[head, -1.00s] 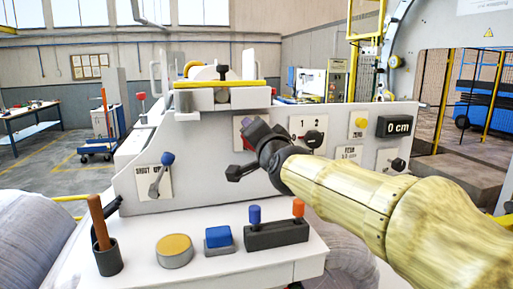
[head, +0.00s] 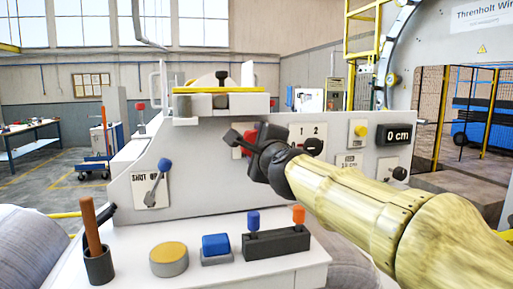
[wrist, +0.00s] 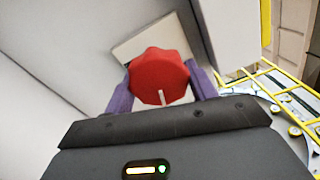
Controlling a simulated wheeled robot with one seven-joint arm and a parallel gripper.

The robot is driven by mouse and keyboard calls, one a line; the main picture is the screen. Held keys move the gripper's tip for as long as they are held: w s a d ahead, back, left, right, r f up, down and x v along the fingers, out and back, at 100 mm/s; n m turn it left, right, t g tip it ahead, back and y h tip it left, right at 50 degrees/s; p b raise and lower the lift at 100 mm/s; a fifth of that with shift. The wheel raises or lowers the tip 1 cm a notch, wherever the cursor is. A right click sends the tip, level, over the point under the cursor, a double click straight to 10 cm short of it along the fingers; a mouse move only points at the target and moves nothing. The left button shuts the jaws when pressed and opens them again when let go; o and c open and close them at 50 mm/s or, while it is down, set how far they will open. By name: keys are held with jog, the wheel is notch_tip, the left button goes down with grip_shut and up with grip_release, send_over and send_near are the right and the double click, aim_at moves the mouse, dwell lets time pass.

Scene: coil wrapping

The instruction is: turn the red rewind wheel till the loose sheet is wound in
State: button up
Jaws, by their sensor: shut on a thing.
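The red wheel (wrist: 158,77) is a faceted knob with a white mark, on a pale square plate (wrist: 150,38) on the machine's panel. In the wrist view my gripper (wrist: 160,85) has its two purple fingers on either side of the wheel, shut on it. The white mark points down towards the gripper's palm. In the head view my gripper (head: 246,148) hides most of the wheel; only a bit of red shows. I cannot make out the loose sheet. The display (head: 398,134) reads 0 cm.
Right of the wheel are a 1-2 selector (head: 312,147), a yellow button (head: 360,131) and a small black knob (head: 399,173). A blue-tipped lever (head: 158,180) is at left. The front ledge holds a cup with a brown stick (head: 98,265), a yellow-topped button (head: 169,260) and other controls.

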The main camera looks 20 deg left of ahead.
jog(key=shift+f+m, duration=0.1)
jog(key=shift+m, duration=1.2)
jog(key=o, duration=1)
jog(key=shift+d+b, duration=0.15)
jog(key=shift+b, duration=0.15)
